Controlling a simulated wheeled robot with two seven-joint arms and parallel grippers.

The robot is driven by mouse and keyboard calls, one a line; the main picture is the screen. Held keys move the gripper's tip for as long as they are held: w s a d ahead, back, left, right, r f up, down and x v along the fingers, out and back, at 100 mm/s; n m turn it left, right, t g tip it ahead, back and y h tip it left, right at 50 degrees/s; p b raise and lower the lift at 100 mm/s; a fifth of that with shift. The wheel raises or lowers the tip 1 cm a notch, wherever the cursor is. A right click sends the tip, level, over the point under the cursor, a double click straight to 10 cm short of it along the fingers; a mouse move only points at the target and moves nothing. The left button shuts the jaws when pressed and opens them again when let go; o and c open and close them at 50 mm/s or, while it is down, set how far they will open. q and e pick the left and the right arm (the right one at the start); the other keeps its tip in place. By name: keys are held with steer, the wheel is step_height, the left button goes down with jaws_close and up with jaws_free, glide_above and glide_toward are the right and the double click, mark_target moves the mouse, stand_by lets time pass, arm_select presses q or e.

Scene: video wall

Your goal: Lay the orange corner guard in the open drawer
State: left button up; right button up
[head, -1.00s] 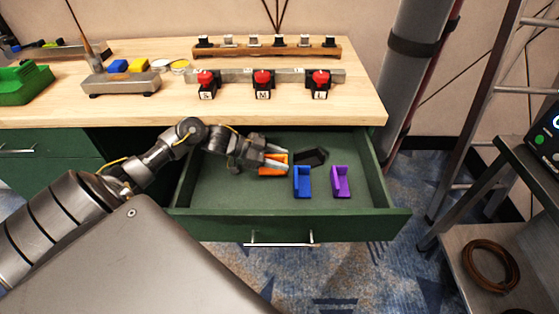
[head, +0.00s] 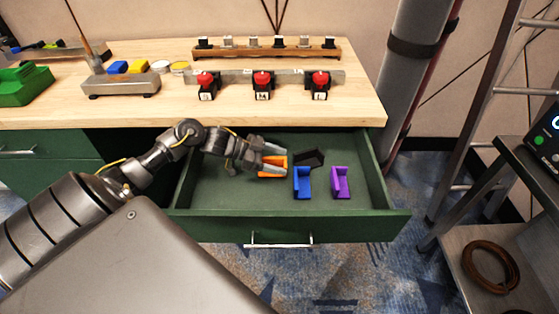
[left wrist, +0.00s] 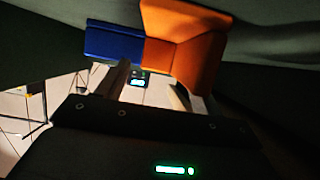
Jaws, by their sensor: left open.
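The orange corner guard (head: 274,161) is inside the open green drawer (head: 222,198), towards its middle. It shows large in the left wrist view (left wrist: 190,48), just beyond my fingers. My left gripper (head: 277,163) is open, with one finger on the far side of the guard and one on the near side. Whether either finger touches it I cannot tell. The guard looks low at the drawer floor, partly covered by the fingers. My right gripper is not in view.
A blue guard (head: 303,182), a purple guard (head: 340,182) and a black piece (head: 312,157) lie in the drawer to the right. The drawer's front wall (head: 290,227) and the worktop edge (head: 250,120) bound the space.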

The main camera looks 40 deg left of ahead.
arm_select(q)
steer(key=v, duration=0.7)
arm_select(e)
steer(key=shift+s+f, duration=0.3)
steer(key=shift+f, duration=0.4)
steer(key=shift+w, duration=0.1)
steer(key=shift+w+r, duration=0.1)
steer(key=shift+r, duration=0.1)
